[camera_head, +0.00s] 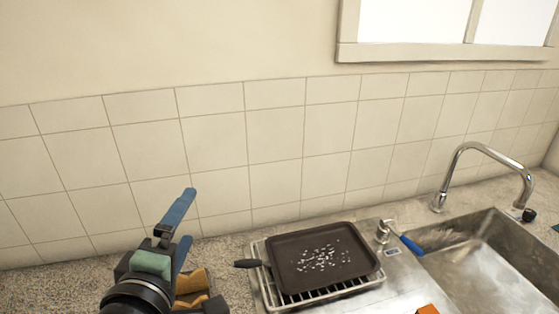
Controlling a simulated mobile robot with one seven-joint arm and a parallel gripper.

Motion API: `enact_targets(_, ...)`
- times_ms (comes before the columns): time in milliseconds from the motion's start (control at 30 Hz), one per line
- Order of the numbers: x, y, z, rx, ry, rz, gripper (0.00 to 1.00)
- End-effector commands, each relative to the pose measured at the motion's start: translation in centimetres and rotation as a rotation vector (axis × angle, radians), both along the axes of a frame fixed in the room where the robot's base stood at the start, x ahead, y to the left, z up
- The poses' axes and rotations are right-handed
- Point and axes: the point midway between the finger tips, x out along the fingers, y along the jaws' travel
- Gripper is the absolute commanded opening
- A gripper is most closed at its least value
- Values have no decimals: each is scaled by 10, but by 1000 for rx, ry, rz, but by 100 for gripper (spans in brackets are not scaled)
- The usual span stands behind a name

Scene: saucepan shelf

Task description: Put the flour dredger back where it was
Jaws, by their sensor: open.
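My gripper (190,215) is at the lower left, with its blue fingers apart and nothing visible between them. It is in front of the tiled wall, left of the dark square pan. I cannot identify the flour dredger for certain. A small silver metal piece (383,232) stands just right of the pan, at the back edge of the steel sink surround; it may be the dredger or a fitting. My gripper is well to the left of it and apart from it.
The dark pan (290,247), with white flecks inside, sits on a wire rack (263,284). A blue-handled tool (411,245) lies by the sink (485,270), below a curved faucet (480,147). Orange-brown pieces (191,281) lie beside my arm. An orange object (428,310) is cut off below.

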Motion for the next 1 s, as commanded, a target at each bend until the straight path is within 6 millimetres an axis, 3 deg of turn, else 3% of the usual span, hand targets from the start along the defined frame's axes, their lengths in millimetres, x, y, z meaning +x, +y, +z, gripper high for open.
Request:
enact_targets(33, 7, -24, 53, 214, -124, -10, 97)
enact_targets(133, -1, -62, 146, 610, -352, 49, 97)
enact_targets(200, -19, -87, 203, 837, -498, 125, 97)
enact_targets(300, -53, -115, 265, 1077, -657, 259, 97)
enact_targets(400, -84, -132, 303, 1228, -754, 382, 97)
enact_targets(500, -103, -140, 323, 1307, -799, 463, 97)
enact_targets(600, -110, -143, 329, 1335, -814, 494, 97)
enact_targets(1000, -109, -142, 328, 1336, -809, 491, 97)
